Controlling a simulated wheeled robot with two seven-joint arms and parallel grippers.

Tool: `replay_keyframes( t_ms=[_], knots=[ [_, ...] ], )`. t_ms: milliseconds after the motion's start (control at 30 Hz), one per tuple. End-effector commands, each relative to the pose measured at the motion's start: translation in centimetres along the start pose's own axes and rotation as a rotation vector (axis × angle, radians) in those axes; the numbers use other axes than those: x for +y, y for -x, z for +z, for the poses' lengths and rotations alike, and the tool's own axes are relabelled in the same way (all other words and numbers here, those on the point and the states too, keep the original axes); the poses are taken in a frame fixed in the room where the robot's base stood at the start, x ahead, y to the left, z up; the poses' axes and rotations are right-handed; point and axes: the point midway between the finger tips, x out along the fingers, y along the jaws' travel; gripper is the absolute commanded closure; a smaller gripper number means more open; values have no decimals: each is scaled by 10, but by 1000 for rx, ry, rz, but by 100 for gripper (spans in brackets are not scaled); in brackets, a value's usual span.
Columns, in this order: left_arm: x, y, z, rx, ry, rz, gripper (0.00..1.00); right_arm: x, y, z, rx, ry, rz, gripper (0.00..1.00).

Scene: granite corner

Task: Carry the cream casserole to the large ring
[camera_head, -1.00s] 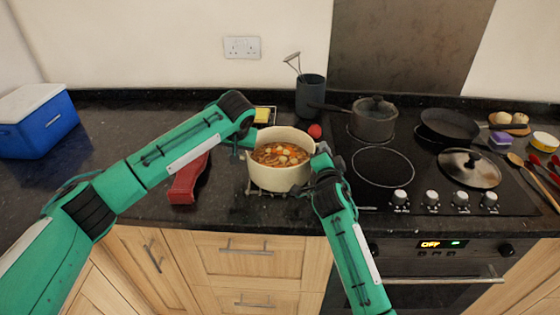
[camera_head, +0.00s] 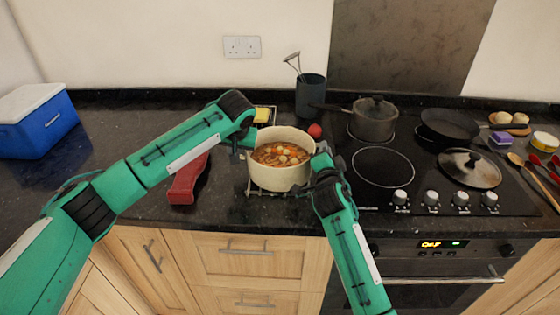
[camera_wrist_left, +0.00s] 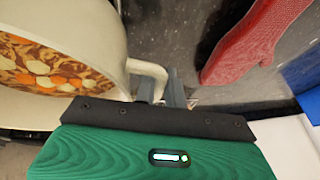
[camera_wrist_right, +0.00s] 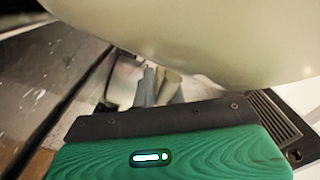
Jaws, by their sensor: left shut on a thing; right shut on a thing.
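The cream casserole (camera_head: 281,176), full of stew, is upright over a wire rack (camera_head: 262,190) on the counter left of the hob; I cannot tell whether it touches the rack. My left gripper (camera_head: 240,143) is shut on the casserole's left handle, which shows in the left wrist view (camera_wrist_left: 148,72). My right gripper (camera_head: 322,160) is at the right side, shut on the right handle, seen partly in the right wrist view (camera_wrist_right: 168,84) below the pale pot wall. The large ring (camera_head: 383,167) is a bare white circle at the hob's front left.
A lidded grey pot (camera_head: 373,120) stands behind the ring, its handle pointing left. A glass lid (camera_head: 469,168) lies right of it, and a black pan (camera_head: 448,126) stands behind that. A red mitt (camera_head: 188,180), utensil pot (camera_head: 310,96) and tomato (camera_head: 315,130) are near the casserole.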

Motion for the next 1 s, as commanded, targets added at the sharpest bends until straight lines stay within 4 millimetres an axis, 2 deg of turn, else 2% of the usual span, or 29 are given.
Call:
replay_keyframes(
  t_ms=[1000],
  knots=[
    [-10,47,-21,7,2,1,100,-44,0,-29,2,-1,-6,100]
  ],
)
